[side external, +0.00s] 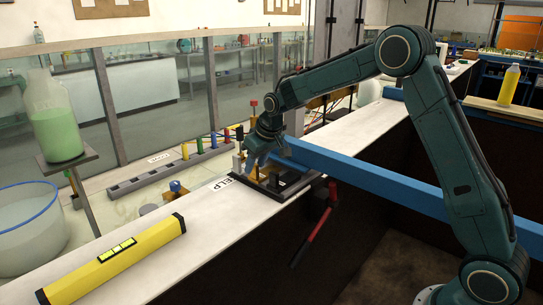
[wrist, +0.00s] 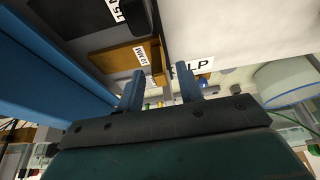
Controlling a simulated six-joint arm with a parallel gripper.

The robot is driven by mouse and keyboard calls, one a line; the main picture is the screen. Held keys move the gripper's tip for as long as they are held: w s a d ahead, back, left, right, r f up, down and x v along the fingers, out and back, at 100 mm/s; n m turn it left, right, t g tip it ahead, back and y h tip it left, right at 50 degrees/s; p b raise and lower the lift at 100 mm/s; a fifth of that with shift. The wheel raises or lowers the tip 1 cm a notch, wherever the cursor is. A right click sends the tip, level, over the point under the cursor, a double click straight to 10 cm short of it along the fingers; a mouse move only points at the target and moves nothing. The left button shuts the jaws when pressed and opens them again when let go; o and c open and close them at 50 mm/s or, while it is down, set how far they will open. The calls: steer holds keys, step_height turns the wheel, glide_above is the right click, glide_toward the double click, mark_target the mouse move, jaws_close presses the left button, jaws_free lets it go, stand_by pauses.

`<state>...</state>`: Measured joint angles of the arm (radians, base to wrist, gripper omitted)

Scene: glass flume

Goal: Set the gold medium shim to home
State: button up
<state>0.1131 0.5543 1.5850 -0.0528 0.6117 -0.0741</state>
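A gold-brown shim (wrist: 120,57) shows beyond my fingers in the wrist view, with a white label whose text seems to read 10 MM. In the side view a gold piece (side external: 272,180) lies in the black-edged station under my gripper. My gripper (wrist: 160,88) is open, its two blue-grey fingers apart with nothing held between them. In the side view my gripper (side external: 264,158) hangs just above the station; its fingertips partly hide the gold pieces. A dark block (wrist: 75,20) with a 15 label sits beside the gold shim. I cannot tell which place is home.
A blue beam (side external: 380,180) runs close along the station's right side. A yellow level (side external: 120,262) lies on the white ledge at front left. A red-handled lever (side external: 318,225) hangs off the ledge's edge. A grey rail with coloured posts (side external: 170,172) stands behind. The ledge between is clear.

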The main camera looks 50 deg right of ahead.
steer(key=shift+x, duration=1.15)
jaws_close()
